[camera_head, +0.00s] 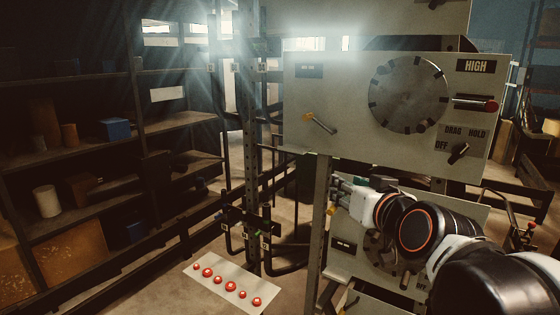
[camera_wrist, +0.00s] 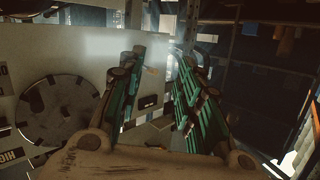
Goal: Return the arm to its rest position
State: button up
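My gripper (camera_head: 341,193) is at the end of my arm, which reaches in from the lower right of the head view. It is in front of the lower part of the grey machine (camera_head: 345,95), left of the arm's wrist. In the wrist view, its two green fingers (camera_wrist: 162,55) stand apart with nothing between them, so it is open and empty. The machine's round dial (camera_head: 408,95) is above the gripper in the head view. A dial (camera_wrist: 55,112) also shows at the left of the wrist view. My arm hides part of the lower panel.
A red-tipped lever (camera_head: 478,104) and an orange-tipped lever (camera_head: 320,124) stick out of the upper panel. A pale strip with several red buttons (camera_head: 231,286) lies lower left. Dark shelves (camera_head: 105,75) hold boxes at left. Open floor shows between shelves and machine.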

jog(key=s+d+f+g+b, duration=0.2)
jog(key=s+f, duration=0.3)
jog(key=f, duration=0.4)
jog(key=s+d+f+g+h+b, duration=0.1)
jog(key=s+f+g+b, duration=0.2)
jog(key=s+f, duration=0.3)
jog(key=s+d+f+g+h+b, duration=0.1)
jog(key=s+f, duration=0.5)
jog(key=f, duration=0.8)
jog(key=d+g+b, duration=0.1)
jog(key=g+b, duration=0.1)
jog(key=shift+s+d+f+b, duration=0.2)
jog(key=shift+d+f+b, duration=0.05)
jog(key=shift+d+b, duration=0.1)
